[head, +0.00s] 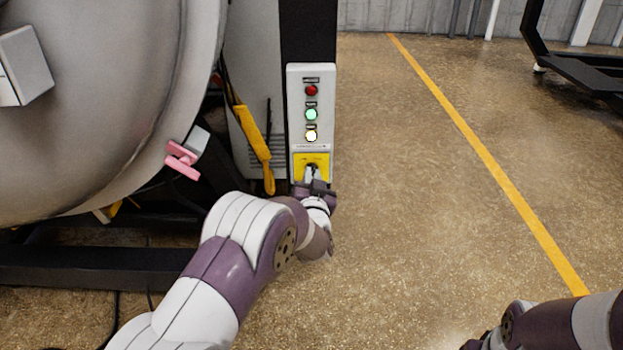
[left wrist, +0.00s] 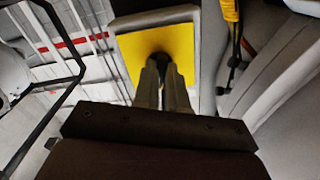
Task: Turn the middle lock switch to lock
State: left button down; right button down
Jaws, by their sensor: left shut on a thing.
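The lock switch is a dark knob (left wrist: 161,60) on a yellow plate (head: 312,161) at the bottom of a narrow white control panel (head: 296,122). The yellow plate also shows in the left wrist view (left wrist: 184,44). My left gripper (head: 312,176) is at the plate, with its fingers closed around the knob. In the left wrist view the two fingers (left wrist: 163,72) point straight at the plate and hide most of the knob. The knob's exact angle cannot be told. My right arm shows at the lower right of the head view, but its gripper is not visible.
Red (head: 311,90), green (head: 311,114) and yellow-white (head: 311,135) lights sit above the plate. A large grey furnace body (head: 90,130) with a pink clamp (head: 182,160) stands on the left.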

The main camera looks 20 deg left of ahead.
pick_arm(q)
jog(key=n+b, duration=0.3)
jog(key=n, duration=0.6)
jog(key=shift+f+n, duration=0.1)
jog(key=shift+n, duration=0.3)
dwell(0.5)
jog(key=c, duration=1.2)
grip_release()
